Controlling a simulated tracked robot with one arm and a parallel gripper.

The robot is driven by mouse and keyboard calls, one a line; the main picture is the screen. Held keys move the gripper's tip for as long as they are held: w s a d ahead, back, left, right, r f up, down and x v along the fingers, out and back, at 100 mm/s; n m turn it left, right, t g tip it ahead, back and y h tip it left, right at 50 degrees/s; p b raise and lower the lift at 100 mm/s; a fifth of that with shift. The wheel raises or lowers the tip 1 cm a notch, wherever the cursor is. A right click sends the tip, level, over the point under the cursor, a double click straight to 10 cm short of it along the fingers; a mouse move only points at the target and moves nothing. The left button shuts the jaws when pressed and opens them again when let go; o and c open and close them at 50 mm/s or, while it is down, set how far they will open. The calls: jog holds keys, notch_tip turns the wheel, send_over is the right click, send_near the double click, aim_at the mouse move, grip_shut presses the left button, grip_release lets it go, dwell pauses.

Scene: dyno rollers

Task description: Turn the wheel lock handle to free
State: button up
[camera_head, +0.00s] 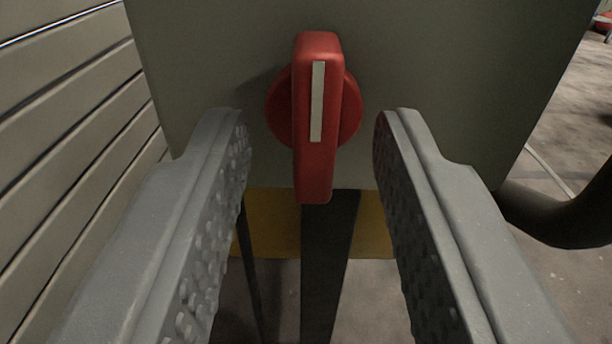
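The red wheel lock handle (316,165) is a bar knob on a round red base, mounted on the front of a grey-green box (450,60). A white stripe on the bar points straight up, so the handle stands vertical. My gripper (312,118) is open, with one grey finger to the left of the handle and one to the right. Gaps show between each finger and the handle, and neither finger appears to touch it. No label text is visible on the box.
A slatted panel wall (65,130) is close on the left. A yellow plate (272,222) and a dark post (328,260) are below the box. A dark curved tube (560,222) is at the right. Concrete floor (570,110) shows beyond.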

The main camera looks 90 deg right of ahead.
jog(key=a+p, duration=0.3)
jog(key=a, duration=1)
jog(key=shift+s+a, duration=0.4)
jog(key=shift+s, duration=0.05)
